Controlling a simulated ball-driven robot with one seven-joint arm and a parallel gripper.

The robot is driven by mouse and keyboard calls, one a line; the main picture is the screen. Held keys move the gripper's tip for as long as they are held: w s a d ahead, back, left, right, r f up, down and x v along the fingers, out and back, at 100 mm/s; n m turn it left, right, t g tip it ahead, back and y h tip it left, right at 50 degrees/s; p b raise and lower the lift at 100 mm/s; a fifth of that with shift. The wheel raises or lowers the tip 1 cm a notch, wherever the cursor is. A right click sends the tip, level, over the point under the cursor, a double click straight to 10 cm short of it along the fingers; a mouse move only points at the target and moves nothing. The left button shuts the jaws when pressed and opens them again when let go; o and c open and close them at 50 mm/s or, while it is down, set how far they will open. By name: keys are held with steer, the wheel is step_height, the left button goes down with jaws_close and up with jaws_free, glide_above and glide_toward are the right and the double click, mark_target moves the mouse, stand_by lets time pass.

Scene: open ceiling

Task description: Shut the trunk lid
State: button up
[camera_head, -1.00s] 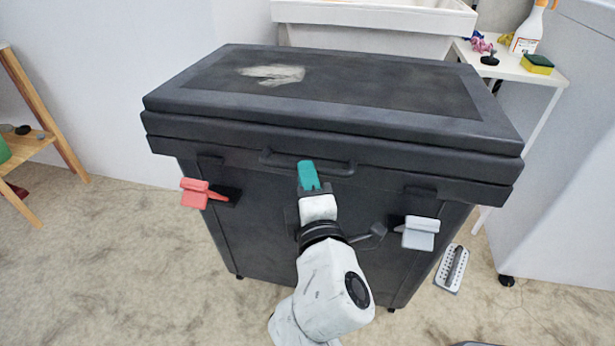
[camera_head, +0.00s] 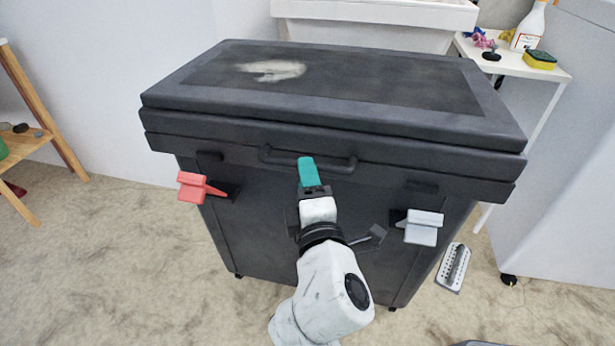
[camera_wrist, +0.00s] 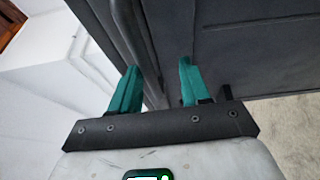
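The black trunk (camera_head: 300,230) stands ahead in the head view. Its dark lid (camera_head: 400,85), with a pale smear on top, lies over the body with a narrow seam along the front. I cannot tell whether it is fully seated. A bar handle (camera_head: 340,165) runs along the front under the lid. A red latch (camera_head: 192,187) sticks out at the left front and a grey latch (camera_head: 423,227) at the right. My gripper (camera_head: 308,172) is at the handle. In the wrist view, its teal fingers (camera_wrist: 157,85) are apart, with a dark bar between them.
A white side table (camera_head: 510,65) at the right back holds a spray bottle (camera_head: 528,28) and a yellow sponge (camera_head: 540,60). A grater-like object (camera_head: 454,267) lies on the floor to the right. A wooden stand (camera_head: 40,110) is at the left.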

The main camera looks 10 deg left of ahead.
stand_by(0.5)
steer(key=p+v, duration=0.3)
steer(key=v, duration=0.7)
steer(key=shift+s, duration=0.4)
steer(key=shift+d, duration=0.25)
